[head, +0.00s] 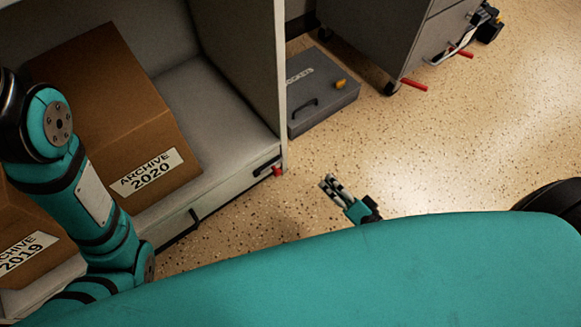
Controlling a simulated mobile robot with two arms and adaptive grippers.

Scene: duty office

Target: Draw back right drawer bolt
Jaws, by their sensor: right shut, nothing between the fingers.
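A low drawer front (222,192) runs along the bottom of the grey shelf unit. At its right end is a dark bolt (264,166) with a red knob (277,171). It is too small to tell whether the bolt is thrown or drawn. My right gripper (329,183) is shut and empty, to the right of and a little below the knob in the picture, apart from it. My teal body hides most of the right arm. My left arm comes in at the left, in front of the shelf unit; its gripper is not in view.
Archive boxes, including the 2020 box (115,125), sit on the shelf. A grey lidded case (318,85) lies on the floor beside the unit. A grey drawer pedestal (375,35) with a red lever (414,84) stands at the top right. The speckled floor between is clear.

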